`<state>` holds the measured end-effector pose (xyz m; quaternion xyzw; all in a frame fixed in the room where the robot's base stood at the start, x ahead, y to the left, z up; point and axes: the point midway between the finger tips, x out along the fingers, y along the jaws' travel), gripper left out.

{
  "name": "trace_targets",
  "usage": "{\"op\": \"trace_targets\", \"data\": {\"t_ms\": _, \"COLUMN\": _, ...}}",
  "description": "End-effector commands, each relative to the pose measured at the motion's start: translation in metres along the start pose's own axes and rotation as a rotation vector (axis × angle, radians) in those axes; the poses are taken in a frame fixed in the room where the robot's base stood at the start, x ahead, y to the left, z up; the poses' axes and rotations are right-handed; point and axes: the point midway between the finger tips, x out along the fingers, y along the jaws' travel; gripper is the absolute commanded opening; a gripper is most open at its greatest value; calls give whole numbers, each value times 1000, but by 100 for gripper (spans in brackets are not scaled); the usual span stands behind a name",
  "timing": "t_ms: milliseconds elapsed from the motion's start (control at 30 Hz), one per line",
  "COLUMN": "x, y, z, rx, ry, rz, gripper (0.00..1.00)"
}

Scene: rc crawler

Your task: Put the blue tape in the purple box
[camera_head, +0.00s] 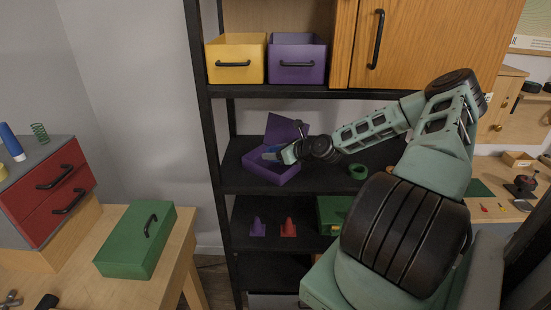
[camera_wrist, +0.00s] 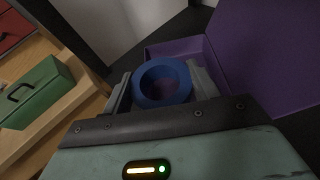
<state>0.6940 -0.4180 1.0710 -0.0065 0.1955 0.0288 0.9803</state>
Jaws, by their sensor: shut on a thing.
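The blue tape (camera_wrist: 136,88) is a thick blue ring held between the fingers of my gripper (camera_wrist: 160,90) in the wrist view. In the head view my gripper (camera_head: 280,153) is over the purple box (camera_head: 283,174), and a bit of the blue tape (camera_head: 270,156) shows at its tip. The purple box stands on the middle black shelf with its lid (camera_head: 283,128) raised at the back. In the wrist view the box (camera_wrist: 172,49) lies behind and below the tape. How high the tape is above the box floor is hard to tell.
A green tape roll (camera_head: 358,171) lies on the same shelf, right of the box. Yellow (camera_head: 236,52) and purple (camera_head: 297,52) drawers are on the shelf above. Purple (camera_head: 258,228) and red (camera_head: 288,228) cones stand below. A green toolbox (camera_head: 135,246) is on the wooden table.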

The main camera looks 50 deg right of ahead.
Motion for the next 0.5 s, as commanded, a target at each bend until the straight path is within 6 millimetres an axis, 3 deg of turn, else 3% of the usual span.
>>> {"op": "trace_targets", "data": {"t_ms": 200, "x": 11, "y": 1, "z": -25, "rx": 3, "ry": 1, "rz": 1, "gripper": 37}}
{"op": "trace_targets", "data": {"t_ms": 500, "x": 12, "y": 1, "z": -30, "rx": 0, "ry": 1, "rz": 1, "gripper": 37}}
